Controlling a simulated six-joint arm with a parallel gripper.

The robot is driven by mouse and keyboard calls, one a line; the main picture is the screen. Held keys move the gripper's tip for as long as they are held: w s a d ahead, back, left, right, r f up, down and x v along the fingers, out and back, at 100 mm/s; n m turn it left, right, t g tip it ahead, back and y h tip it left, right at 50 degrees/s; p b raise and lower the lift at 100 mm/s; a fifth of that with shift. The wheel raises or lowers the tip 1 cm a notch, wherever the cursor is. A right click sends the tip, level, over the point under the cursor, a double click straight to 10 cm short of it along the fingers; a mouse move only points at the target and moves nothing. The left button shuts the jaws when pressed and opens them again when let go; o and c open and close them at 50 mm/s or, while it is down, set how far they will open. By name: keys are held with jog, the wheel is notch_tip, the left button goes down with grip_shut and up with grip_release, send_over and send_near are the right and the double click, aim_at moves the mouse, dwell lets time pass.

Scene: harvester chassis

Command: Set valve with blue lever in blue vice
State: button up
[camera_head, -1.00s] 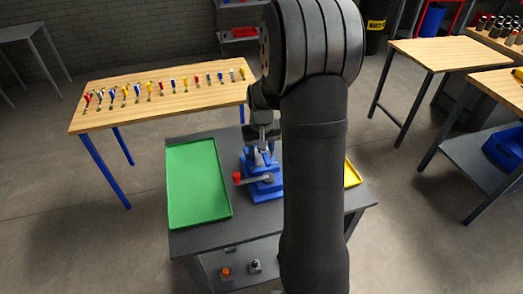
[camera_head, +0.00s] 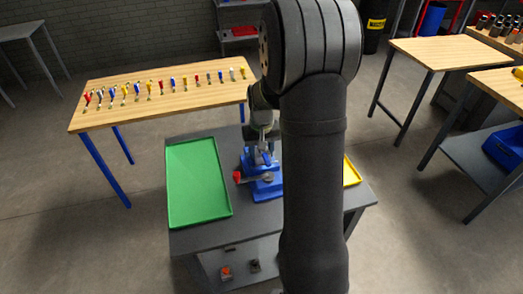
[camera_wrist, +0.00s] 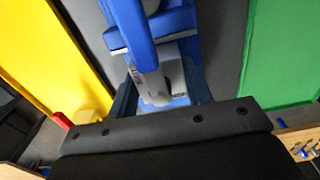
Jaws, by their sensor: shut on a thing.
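The blue vice (camera_head: 268,189) stands on the grey table, with a red-ended handle at its left. My gripper (camera_head: 264,143) is directly above the vice jaws, pointing down. In the wrist view my gripper (camera_wrist: 160,92) is shut on the valve, with a dark finger on each side of its silver body (camera_wrist: 158,86). The valve's blue lever (camera_wrist: 133,28) extends up the picture, in front of the blue vice (camera_wrist: 178,20). The valve's lower end is hidden, and I cannot tell whether it touches the vice jaws.
A green tray (camera_head: 197,183) lies left of the vice, and a yellow tray (camera_head: 351,172) lies right, partly behind my arm. A wooden table (camera_head: 160,105) at the back left holds several valves with coloured levers. Grey table surface is bare around the vice.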

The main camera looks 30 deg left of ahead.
jog(key=shift+f, duration=0.5)
jog(key=o, duration=1.4)
notch_tip(320, 180, up, 18)
jog(key=shift+f, duration=0.25)
jog(key=shift+f, duration=0.15)
notch_tip(320, 180, down, 17)
jog(key=shift+f, duration=0.15)
